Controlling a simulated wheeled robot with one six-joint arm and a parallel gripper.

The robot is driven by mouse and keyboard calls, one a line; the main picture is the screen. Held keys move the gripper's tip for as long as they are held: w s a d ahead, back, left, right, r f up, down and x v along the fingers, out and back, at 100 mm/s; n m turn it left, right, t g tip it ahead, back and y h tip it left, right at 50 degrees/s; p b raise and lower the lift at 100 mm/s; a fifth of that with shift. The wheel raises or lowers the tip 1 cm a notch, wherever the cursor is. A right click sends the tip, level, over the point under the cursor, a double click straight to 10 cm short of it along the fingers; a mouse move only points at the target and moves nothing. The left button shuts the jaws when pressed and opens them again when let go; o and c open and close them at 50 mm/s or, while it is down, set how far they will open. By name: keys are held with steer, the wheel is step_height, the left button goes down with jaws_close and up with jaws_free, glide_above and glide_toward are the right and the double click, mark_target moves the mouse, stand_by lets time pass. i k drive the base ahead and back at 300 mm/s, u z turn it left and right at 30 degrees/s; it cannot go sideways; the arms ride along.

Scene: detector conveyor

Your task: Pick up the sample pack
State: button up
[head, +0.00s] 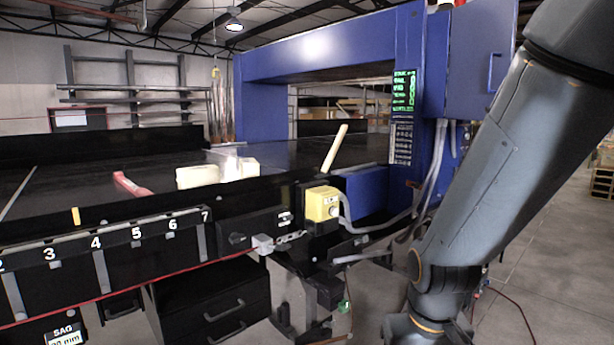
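Several small things lie on the black conveyor belt (290,152). A cream block (197,176) lies near the belt's front edge. A paler, brightly lit piece (240,167) is just right of it. I cannot tell for certain which of these is the sample pack. A red, elongated object (131,184) lies to their left. My arm fills the right side of the picture, clear of the belt. My gripper is not in view.
A blue detector gate (330,48) with a green-text display (404,91) spans the belt. A yellow box (322,204) and a pale, tilted rod (335,148) are at the front side. A numbered rail (110,240) runs along the front. Black drawers (215,305) stand below.

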mark_target(248, 168)
steer(key=z, duration=0.25)
steer(key=k, duration=0.2)
steer(key=u, duration=0.95)
steer(key=i, duration=0.6)
steer(key=u, duration=0.4)
